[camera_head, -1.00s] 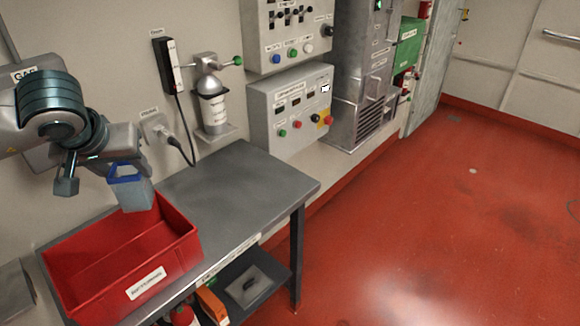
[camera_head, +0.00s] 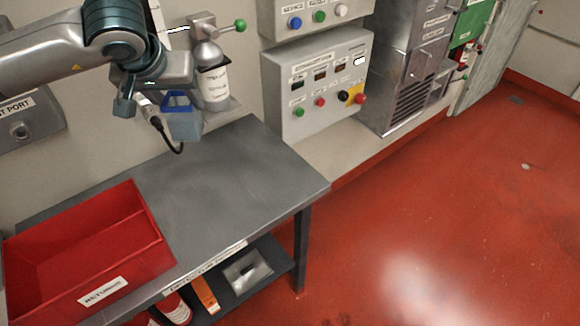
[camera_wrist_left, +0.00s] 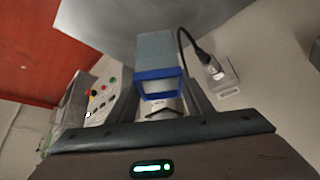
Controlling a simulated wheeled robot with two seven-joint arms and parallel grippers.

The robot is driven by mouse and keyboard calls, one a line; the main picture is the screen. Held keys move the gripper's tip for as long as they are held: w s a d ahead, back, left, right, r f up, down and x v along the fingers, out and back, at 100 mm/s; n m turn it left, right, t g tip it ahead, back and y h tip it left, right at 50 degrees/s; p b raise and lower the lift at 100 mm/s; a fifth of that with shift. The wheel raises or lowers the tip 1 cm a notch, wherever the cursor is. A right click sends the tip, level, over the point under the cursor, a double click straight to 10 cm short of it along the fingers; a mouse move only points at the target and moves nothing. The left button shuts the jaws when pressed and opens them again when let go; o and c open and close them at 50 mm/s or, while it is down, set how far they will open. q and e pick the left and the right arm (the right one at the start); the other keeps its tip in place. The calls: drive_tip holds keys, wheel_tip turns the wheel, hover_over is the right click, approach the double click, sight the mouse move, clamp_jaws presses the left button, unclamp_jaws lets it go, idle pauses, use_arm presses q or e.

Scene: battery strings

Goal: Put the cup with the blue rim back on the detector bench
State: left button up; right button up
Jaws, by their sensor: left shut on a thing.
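The cup with the blue rim (camera_head: 184,122) has a grey-blue body and hangs upright from my left gripper (camera_head: 172,98) in the head view. It is held above the back of the grey metal bench (camera_head: 225,170), clear of its top. In the left wrist view the cup (camera_wrist_left: 158,50) shows between the two fingers of my left gripper (camera_wrist_left: 157,92), which are shut on its blue rim. The right gripper is not in view.
A red bin (camera_head: 150,262) labelled for returns stands on the left of the bench. A silver bottle (camera_head: 213,85) on a wall shelf is close behind the cup. A control box (camera_head: 318,85) hangs at right. The right part of the bench top is bare.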

use_arm(q)
drive_tip(key=shift+a, duration=0.1)
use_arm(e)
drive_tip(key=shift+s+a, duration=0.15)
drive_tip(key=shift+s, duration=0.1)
